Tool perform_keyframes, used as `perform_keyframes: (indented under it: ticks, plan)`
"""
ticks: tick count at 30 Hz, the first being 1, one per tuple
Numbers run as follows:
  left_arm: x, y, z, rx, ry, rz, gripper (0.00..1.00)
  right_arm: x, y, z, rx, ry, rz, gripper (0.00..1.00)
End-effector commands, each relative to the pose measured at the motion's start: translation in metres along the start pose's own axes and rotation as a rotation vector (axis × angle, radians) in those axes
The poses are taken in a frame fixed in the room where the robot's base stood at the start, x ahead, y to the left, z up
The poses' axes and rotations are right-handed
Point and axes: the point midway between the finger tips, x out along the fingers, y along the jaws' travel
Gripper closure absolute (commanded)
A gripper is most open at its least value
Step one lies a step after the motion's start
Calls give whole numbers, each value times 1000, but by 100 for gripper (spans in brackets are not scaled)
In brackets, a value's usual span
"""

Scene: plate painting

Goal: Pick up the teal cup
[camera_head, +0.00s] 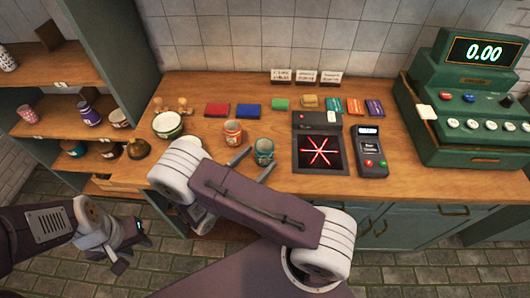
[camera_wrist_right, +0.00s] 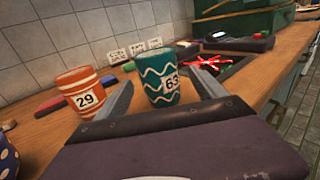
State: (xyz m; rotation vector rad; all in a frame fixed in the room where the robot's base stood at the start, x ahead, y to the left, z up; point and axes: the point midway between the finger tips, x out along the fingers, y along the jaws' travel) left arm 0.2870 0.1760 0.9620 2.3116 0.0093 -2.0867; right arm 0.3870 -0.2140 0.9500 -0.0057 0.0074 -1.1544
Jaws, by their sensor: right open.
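The teal cup (camera_head: 264,147) stands upright on the wooden counter, left of the scanner. My right gripper (camera_head: 258,160) is open at the cup, with one finger to each side in the right wrist view (camera_wrist_right: 163,84). I cannot tell whether the fingers touch it. My left gripper (camera_head: 122,255) hangs low at the left, off the counter; its jaws are unclear.
An orange striped cup (camera_head: 233,132) stands just left of the teal cup, tagged 29. A pale-topped green pot (camera_head: 167,124) is further left. The scanner (camera_head: 320,152), card terminal (camera_head: 369,150) and green cash register (camera_head: 470,110) are to the right. Coloured blocks line the back.

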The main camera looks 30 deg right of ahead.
Motion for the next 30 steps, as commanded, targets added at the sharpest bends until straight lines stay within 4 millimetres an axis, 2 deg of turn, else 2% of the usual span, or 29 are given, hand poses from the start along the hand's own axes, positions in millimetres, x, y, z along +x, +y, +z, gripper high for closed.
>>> perform_keyframes:
  ticks: [3, 6, 14, 17, 21, 23, 30]
  plan:
    - [-9, 0, -1, 0, 0, 0, 64, 24, 0, -1, -3, 0, -8, 20]
    - [-10, 0, -1, 0, 0, 0, 64, 38, 0, -2, -2, 0, -5, 20]
    - [-10, 0, -1, 0, 0, 0, 64, 43, 1, -3, -1, 0, -1, 20]
    - [-10, 0, -1, 0, 0, 0, 64, 43, 1, -3, -1, 0, -1, 42]
    - [-10, 0, -1, 0, 0, 0, 64, 43, 1, -3, -1, 0, -1, 81]
    - [-10, 0, -1, 0, 0, 0, 64, 43, 1, -3, 0, 0, -2, 96]
    - [-10, 0, -1, 0, 0, 0, 64, 43, 1, -2, 0, 0, -2, 96]
